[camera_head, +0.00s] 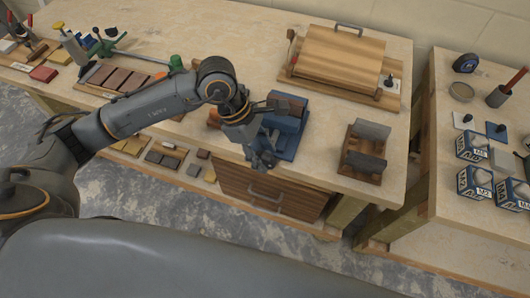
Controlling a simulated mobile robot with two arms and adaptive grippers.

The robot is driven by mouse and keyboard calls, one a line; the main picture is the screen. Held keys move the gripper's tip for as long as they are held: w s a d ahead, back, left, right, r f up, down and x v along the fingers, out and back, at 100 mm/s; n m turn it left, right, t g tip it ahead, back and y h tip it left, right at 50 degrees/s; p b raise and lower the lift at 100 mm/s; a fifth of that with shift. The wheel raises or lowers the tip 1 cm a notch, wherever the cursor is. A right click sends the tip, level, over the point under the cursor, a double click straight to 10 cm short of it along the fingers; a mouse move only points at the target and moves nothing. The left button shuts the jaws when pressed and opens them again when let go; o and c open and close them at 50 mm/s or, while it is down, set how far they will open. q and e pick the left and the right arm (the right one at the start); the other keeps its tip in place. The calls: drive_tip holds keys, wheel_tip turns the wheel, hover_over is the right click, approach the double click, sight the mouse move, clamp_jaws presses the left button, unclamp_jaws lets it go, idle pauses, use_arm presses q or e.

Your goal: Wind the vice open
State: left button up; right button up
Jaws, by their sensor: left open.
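The blue vice (287,133) stands near the front edge of the wooden bench, with a brown block-like part at its top. My left gripper (264,163) is at the vice's front left side, pointing down past the bench edge. It is open. The vice's handle is not clear to see; my gripper and wrist cover the front of the vice. I cannot tell whether the gripper touches it. My right gripper is not in view.
A wooden box with a handle (340,58) stands behind the vice. A wooden rack with grey plates (364,150) stands to its right. A drawer front (270,192) lies below the bench edge. A side bench at right holds several blue and white boxes (473,146).

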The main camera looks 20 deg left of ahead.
use_arm(q)
drive_tip(key=shift+d+f, duration=0.25)
drive_tip(key=shift+f, duration=0.3)
clamp_jaws()
drive_tip(key=shift+a+f+h+b, duration=0.1)
drive_tip(key=shift+f+h+b, duration=0.3)
drive_tip(key=shift+b, duration=0.8)
drive_tip(key=shift+r+h+b, duration=0.25)
drive_tip(key=shift+h+b, duration=0.05)
drive_tip(key=shift+b, duration=0.15)
drive_tip(key=shift+r, duration=0.15)
unclamp_jaws()
